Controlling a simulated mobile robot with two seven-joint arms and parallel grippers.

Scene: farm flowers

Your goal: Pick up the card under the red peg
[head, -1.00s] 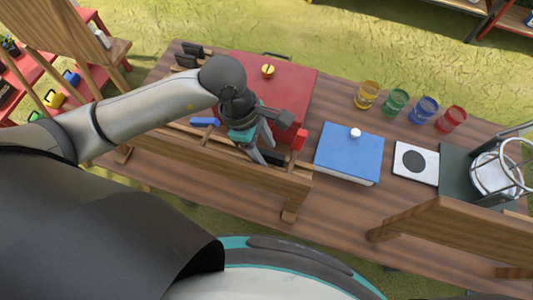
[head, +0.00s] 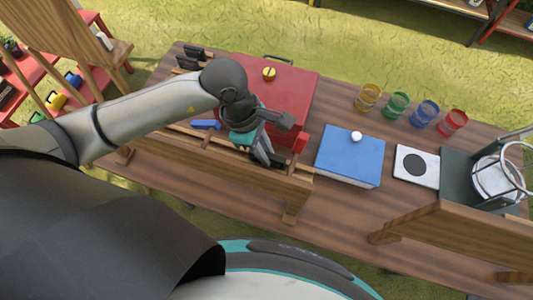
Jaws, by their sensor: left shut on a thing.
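The red peg (head: 300,142) stands at the right end of the wooden rack (head: 235,175) along the near edge of the table. My left gripper (head: 267,157) is just left of the red peg, pointing down at the rack. It is shut on a dark, thin piece (head: 278,161) that looks like the card; the gripper and rack hide most of it. A blue peg (head: 205,124) shows farther left on the rack. My right gripper is not in view.
A red case (head: 285,85) with a yellow knob lies behind the rack. To the right are a blue box (head: 348,157) with a white knob, several coloured glasses (head: 397,104), a white card with a black disc (head: 416,165), and another wooden rack (head: 450,235).

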